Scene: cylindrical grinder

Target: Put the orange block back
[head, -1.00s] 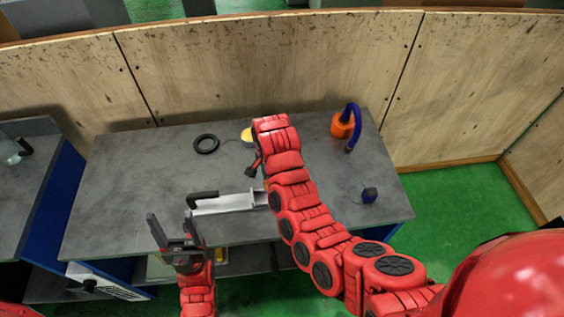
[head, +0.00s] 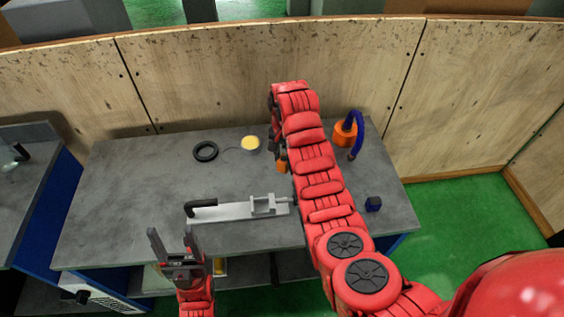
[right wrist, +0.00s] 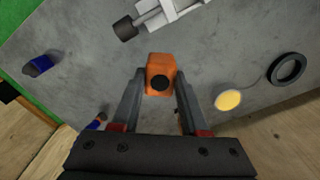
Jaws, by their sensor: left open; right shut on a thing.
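The orange block (right wrist: 161,75) is between the fingers of my right gripper (right wrist: 160,92) in the right wrist view, with a dark round spot on its face. In the head view a small part of the orange block (head: 282,166) shows beside my red right arm, which hides most of that gripper. My right gripper is shut on the block and appears to hold it over the table. My left gripper (head: 174,248) is open and empty at the table's front edge, apart from everything on it.
A grey vise-like fixture with a black handle (head: 238,209) lies on the grey table (head: 120,190). A black ring (head: 205,151), a yellow disc (head: 250,143), an orange holder with a blue hose (head: 345,133) and a small dark blue object (head: 373,204) are also there. A wooden wall stands behind.

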